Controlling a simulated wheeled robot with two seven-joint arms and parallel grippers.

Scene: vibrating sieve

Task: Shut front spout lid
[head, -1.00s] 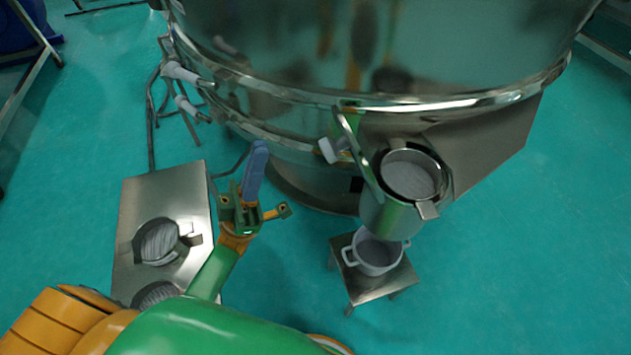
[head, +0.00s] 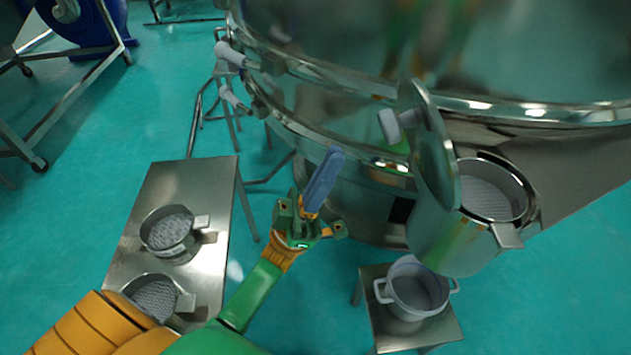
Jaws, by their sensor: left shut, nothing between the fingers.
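The front spout (head: 450,238) is a shiny metal cylinder on the side of the big sieve drum, its mouth open and a grey mesh-like surface inside. Its round metal lid (head: 436,150) stands up, tilted, at the left edge of the mouth, with a white knob (head: 390,126) on its left face. My left gripper (head: 330,168) is left of the lid and a little lower in the picture. Its blue-grey fingers are shut and empty, pointing up and right, apart from the knob. My right gripper is not in view.
A white two-handled pot (head: 418,288) stands on a small metal stool (head: 436,333) below the spout. A metal table (head: 205,268) at the left holds two round mesh pieces. The sieve drum (head: 340,75) fills the upper right. Green floor lies between table and stool.

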